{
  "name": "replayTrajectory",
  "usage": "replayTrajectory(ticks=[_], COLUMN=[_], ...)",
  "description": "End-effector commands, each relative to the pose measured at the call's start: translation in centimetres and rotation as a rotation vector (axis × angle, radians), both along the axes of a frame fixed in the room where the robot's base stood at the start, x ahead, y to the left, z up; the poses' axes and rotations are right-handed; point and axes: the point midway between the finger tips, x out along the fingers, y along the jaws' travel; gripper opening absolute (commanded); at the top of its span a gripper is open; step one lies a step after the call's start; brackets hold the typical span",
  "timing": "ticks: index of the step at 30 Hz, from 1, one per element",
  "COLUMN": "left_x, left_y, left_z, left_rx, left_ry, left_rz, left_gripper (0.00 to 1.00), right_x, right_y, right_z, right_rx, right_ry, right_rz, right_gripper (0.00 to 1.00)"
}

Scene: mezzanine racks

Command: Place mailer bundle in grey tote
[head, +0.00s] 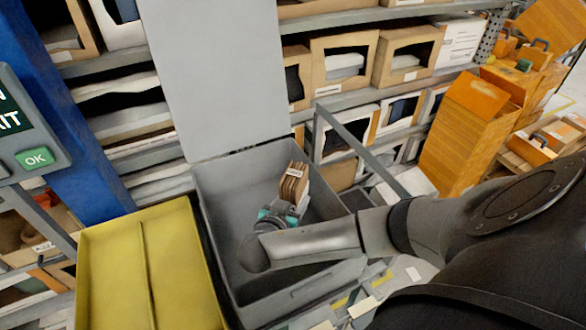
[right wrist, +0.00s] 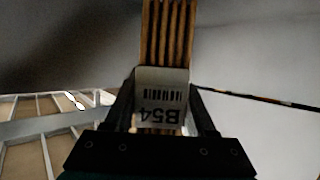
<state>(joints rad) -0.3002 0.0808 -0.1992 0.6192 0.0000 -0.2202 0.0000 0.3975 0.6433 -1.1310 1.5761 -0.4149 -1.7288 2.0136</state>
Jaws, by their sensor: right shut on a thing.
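The mailer bundle (head: 294,184) is a stack of brown mailers with a white band. In the right wrist view the bundle (right wrist: 165,35) shows a label reading B54. My right gripper (head: 282,208) is shut on it; its two fingers flank the label in the right wrist view (right wrist: 164,108). The grey tote (head: 215,208) stands open with its lid (head: 215,70) raised at the back. The bundle is upright over the tote's interior, towards its right side. I cannot tell whether the bundle touches the tote floor. My left gripper is not in view.
An empty yellow tray (head: 110,265) with a divider stands left of the tote. A blue post (head: 75,120) and a screen with an OK button (head: 35,158) are at the left. Shelves with cardboard boxes (head: 345,58) stand behind; orange boxes (head: 465,130) are at the right.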

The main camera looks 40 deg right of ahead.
Motion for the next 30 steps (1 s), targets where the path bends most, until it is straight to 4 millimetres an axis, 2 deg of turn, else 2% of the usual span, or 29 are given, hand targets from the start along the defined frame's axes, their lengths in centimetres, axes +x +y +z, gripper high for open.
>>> replayTrajectory(ticks=[11,23,24,30], left_x=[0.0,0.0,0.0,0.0], left_y=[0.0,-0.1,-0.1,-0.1], left_z=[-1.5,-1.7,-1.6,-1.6], left_rx=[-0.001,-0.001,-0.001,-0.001], left_ry=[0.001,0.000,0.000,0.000], left_rz=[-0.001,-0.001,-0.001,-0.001], left_gripper=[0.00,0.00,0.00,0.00], right_x=[0.1,0.0,0.0,0.0], right_y=[0.0,0.0,0.0,0.0], right_z=[-4.2,-4.7,-4.6,-4.5], right_rx=[-0.001,0.000,0.001,0.000], right_ry=[-0.001,-0.001,-0.001,0.000], right_rz=[0.000,0.000,0.001,0.001], right_gripper=[0.00,0.00,0.60,0.83])
